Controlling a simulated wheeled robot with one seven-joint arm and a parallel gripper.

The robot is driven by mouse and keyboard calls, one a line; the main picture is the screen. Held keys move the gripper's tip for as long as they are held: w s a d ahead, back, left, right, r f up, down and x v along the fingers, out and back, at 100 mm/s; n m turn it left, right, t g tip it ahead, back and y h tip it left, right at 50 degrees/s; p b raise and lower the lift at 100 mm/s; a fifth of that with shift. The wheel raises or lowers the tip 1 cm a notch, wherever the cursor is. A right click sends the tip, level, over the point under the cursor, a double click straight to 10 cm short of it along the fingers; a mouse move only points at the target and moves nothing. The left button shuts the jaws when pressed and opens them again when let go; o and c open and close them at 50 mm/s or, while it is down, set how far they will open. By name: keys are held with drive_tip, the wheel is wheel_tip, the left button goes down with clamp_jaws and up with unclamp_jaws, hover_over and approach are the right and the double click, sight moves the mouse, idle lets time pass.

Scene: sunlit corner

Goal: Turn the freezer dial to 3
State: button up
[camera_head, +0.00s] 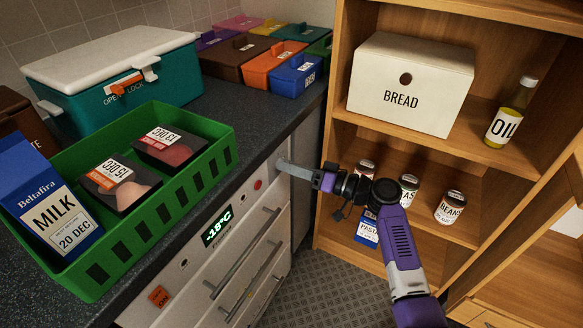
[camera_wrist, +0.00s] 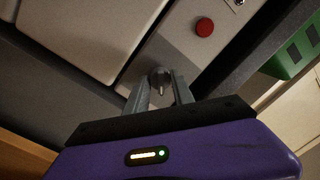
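The freezer (camera_head: 192,262) is the white unit under the counter, with a lit display (camera_head: 217,227) reading -18°C. In the head view my gripper (camera_head: 281,164) is at the far right end of its control panel, and its fingers hide the dial there. In the wrist view a small grey dial (camera_wrist: 160,77) with a pale pointer lies between the fingertips of my gripper (camera_wrist: 161,82), one finger on each side. I cannot tell whether the fingers press on it. No scale numbers can be read. A red button (camera_wrist: 204,27) is beside the dial on the panel.
Drawer handles (camera_head: 262,235) stick out below the panel. A green crate (camera_head: 226,150) with a milk carton and meat packs stands on the counter (camera_head: 262,122), near a teal cool box (camera_head: 170,88). Wooden shelves (camera_head: 333,120) stand right of the freezer.

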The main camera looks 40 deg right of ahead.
clamp_jaws()
drive_tip(key=shift+m, duration=0.4)
drive_tip(key=shift+m+t+p, duration=0.3)
drive_tip(key=shift+m+p, duration=0.65)
drive_tip(key=shift+m, duration=3.75)
drive_tip(key=shift+f, duration=0.1)
drive_tip(key=o, duration=0.8)
unclamp_jaws()
drive_tip(key=shift+c, duration=0.2)
drive_tip(key=shift+a, duration=0.1)
